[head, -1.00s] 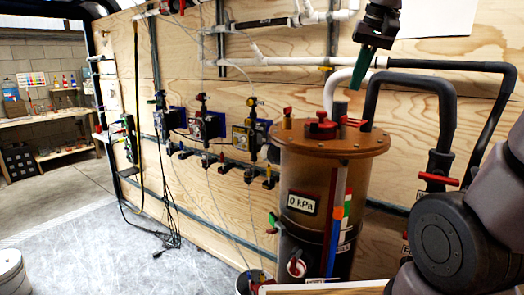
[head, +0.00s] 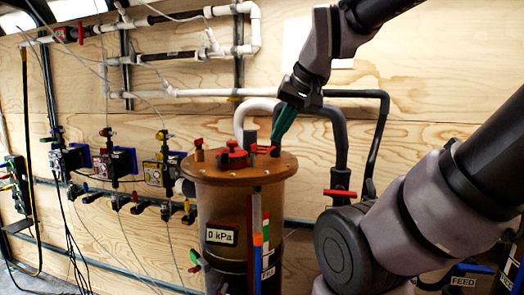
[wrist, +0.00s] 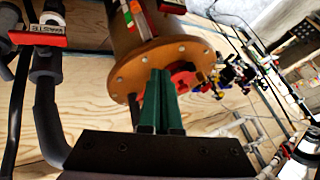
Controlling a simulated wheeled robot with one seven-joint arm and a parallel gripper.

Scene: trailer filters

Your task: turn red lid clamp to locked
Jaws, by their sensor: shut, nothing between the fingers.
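The brown round lid (head: 215,172) tops a tank with a 0 kPa label. On it are a red knob-like part (head: 233,157) at the middle and a small red bar (head: 262,149) to its right. I cannot tell for sure which is the lid clamp. My gripper (head: 277,143) points down at the lid's right side, green fingers shut and empty, close to the red bar; contact is unclear. In the wrist view, the closed fingers (wrist: 161,74) overlap the lid (wrist: 135,66) and partly hide a red part (wrist: 186,74).
A grey hose (head: 340,150) and a white pipe (head: 245,115) rise close behind the lid. A red-handled valve (head: 341,193) is on the hose at right. Valves (head: 160,170) line the plywood wall at left.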

